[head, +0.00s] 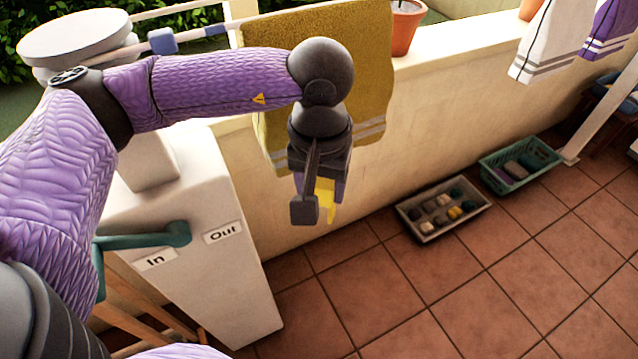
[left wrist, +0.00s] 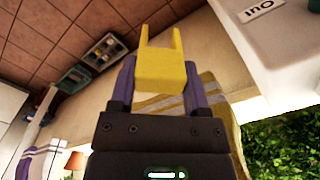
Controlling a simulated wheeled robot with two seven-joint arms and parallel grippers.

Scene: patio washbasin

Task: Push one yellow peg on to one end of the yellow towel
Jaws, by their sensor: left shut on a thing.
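My left gripper (head: 318,205) is in front of the towel's lower part in the head view. It is shut on a yellow peg (left wrist: 160,62), whose two prongs point away from the gripper. The peg also shows in the head view (head: 326,196), partly hidden by a finger. I cannot tell whether the peg touches the towel. My right gripper is not in view.
A grey tray (head: 405,213) of small blocks and a green basket (head: 485,176) stand on the tiles by the wall. A terracotta pot (head: 404,30) stands on the wall. A white pillar with "In" and "Out" labels (head: 222,233) is at the left. White and purple towels (head: 540,45) hang at upper right.

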